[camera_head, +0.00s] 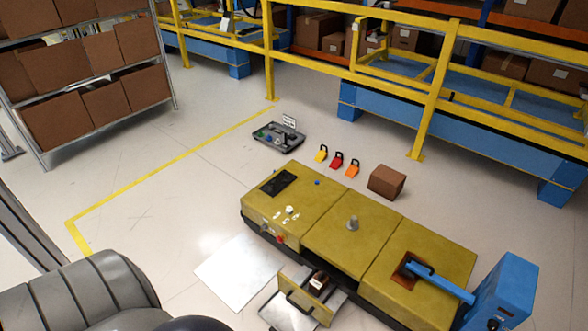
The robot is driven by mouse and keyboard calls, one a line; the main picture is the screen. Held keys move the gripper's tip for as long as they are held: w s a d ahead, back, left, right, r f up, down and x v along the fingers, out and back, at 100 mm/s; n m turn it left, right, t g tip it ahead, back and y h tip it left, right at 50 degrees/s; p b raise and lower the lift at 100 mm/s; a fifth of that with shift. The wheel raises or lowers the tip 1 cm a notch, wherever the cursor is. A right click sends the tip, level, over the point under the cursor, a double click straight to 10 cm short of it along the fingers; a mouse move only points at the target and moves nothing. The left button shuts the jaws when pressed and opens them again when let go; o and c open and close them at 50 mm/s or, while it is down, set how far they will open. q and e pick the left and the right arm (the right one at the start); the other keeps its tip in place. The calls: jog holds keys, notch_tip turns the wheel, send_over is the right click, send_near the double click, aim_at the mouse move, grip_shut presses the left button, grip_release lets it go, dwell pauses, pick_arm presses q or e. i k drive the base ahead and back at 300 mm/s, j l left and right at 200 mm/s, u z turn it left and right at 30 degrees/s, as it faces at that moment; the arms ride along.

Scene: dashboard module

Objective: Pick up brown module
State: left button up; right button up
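A mustard-yellow dashboard console (345,250) in three sections stands right of centre. A brown box-shaped block (387,182) rests on the floor behind it, apart from it. A small dark brown piece (319,281) sits at an open drawer-like metal part (304,299) along the console's front. A brown square patch (403,272) lies on the right section's top under a blue bar. Which of these is the brown module I cannot tell from the picture. Neither of my grippers shows in the head view.
A blue box (505,285) stands at the console's right end. A grey tray (279,137) and red, yellow and orange pieces (337,162) lie behind the console. A flat metal sheet (238,270) lies in front. Yellow railing (430,85) bounds the back; shelves stand left.

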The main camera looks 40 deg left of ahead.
aim_at(318, 284)
jog(key=u, duration=1)
jog(key=i+j, duration=0.1)
jog(key=j, duration=0.2)
jog(key=i+j, duration=0.15)
jog(key=i+j+z, duration=0.1)
jog(key=j, duration=0.3)
